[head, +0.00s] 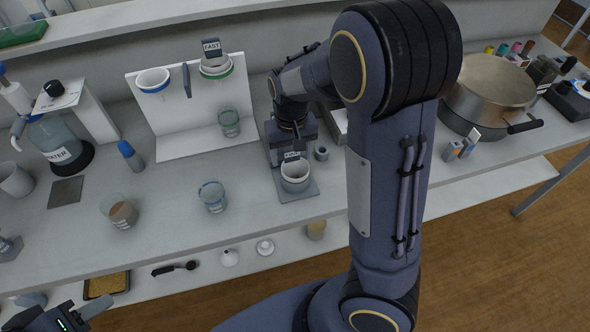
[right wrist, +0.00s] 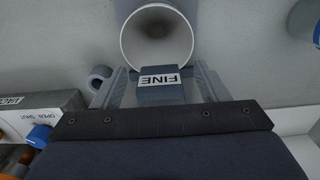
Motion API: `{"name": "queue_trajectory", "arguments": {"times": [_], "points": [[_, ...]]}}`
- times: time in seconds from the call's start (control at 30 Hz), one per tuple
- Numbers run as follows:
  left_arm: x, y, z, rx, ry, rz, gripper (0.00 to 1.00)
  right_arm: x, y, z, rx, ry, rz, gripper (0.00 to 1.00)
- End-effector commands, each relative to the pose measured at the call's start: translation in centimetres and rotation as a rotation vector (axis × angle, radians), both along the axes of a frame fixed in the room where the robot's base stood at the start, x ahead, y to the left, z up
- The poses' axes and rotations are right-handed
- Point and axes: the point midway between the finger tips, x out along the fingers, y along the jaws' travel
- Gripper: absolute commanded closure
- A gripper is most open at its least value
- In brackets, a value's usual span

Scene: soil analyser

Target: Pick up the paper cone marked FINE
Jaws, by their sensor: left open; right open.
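The paper cone marked FINE (right wrist: 157,35) is white and open at the top, with a grey tab (right wrist: 160,85) bearing its label. In the head view the cone (head: 295,173) sits on a small grey stand on the bench. My right gripper (right wrist: 162,88) is open, with its fingers on either side of the tab; whether they touch it I cannot tell. In the head view the right gripper (head: 291,146) is just behind the cone, partly hidden by my arm. My left gripper (head: 82,313) is at the lower left corner, partly cut off, away from the cone.
A white rack (head: 185,125) holds two other cones, one tagged FAST (head: 216,66). Beakers (head: 213,196) stand left of the cone. A large metal pan (head: 490,95) stands further right.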

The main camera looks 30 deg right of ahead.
Motion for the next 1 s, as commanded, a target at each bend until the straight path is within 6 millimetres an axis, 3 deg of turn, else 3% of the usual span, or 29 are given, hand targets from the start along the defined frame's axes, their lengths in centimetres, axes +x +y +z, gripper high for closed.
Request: {"name": "queue_trajectory", "arguments": {"times": [0.07,0.43,0.8,1.0], "points": [[0.0,0.0,0.0,0.000,0.000,0.000,0.57,0.0,0.0,0.0,0.000,0.000,0.000,0.35],[0.0,0.0,0.0,0.000,0.000,0.000,0.57,-0.1,0.0,0.0,0.000,0.002,0.000,0.84],[0.0,0.0,0.0,0.000,0.000,0.000,0.57,-0.2,0.1,0.0,0.002,0.008,0.001,0.85],[0.0,0.0,0.2,0.000,0.000,0.000,0.57,-0.1,0.1,1.5,0.002,0.005,0.002,0.85]]}}
